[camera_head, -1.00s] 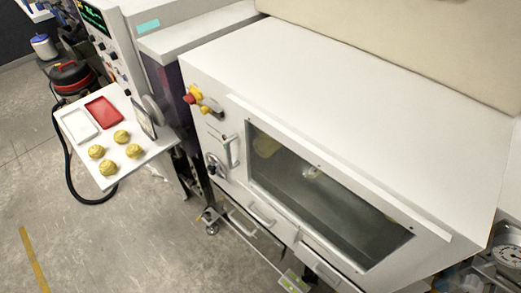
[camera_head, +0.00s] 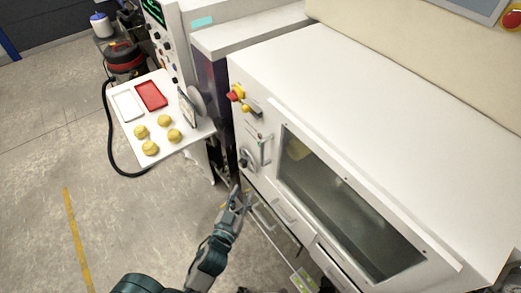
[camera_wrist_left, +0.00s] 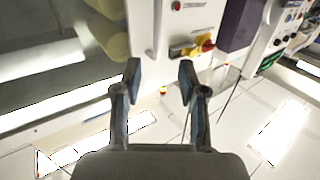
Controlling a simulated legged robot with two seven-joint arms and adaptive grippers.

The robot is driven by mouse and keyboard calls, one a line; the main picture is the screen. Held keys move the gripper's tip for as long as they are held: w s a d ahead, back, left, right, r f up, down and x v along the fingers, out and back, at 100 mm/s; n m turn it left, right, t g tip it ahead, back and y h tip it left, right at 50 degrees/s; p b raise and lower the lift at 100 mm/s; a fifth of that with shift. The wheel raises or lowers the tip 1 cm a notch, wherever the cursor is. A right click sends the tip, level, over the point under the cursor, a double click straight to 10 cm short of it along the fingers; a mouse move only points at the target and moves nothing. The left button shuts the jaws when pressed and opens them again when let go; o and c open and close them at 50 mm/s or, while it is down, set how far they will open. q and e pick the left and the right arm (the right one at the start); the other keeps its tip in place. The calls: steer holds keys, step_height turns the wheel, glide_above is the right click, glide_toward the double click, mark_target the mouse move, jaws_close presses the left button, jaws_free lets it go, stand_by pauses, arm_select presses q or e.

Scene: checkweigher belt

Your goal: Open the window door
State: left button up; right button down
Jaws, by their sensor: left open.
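The window door (camera_head: 372,196) is a dark glass pane in a white frame on the front of the white machine, and it looks shut. A vertical metal handle (camera_head: 265,150) stands on the white front panel left of the glass. In the left wrist view, the handle (camera_wrist_left: 153,28) shows beyond the fingers, beside the glass (camera_wrist_left: 50,60). My left gripper (camera_head: 240,192) is open and empty, below the handle in the head view and apart from it. Its two fingers (camera_wrist_left: 160,72) are spread in the wrist view. My right gripper is not in view.
A red and yellow switch (camera_head: 237,94) sits above the handle, and a round dark knob (camera_head: 248,158) is left of it. Lower drawer handles (camera_head: 284,210) stick out below. A white side table (camera_head: 185,140) holds trays and yellow balls.

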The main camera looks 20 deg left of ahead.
mark_target(261, 154)
arm_select(q)
steer(key=w, duration=0.5)
steer(key=w+d+r, duration=0.1)
steer(key=w, duration=1)
steer(key=shift+w+d+r, duration=0.15)
steer(key=shift+w+d, duration=0.1)
steer(key=shift+w, duration=0.05)
steer(key=shift+w+d, duration=0.3)
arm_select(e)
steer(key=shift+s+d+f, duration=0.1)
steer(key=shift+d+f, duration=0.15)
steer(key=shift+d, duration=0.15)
arm_select(q)
steer(key=shift+a, duration=0.15)
jaws_close()
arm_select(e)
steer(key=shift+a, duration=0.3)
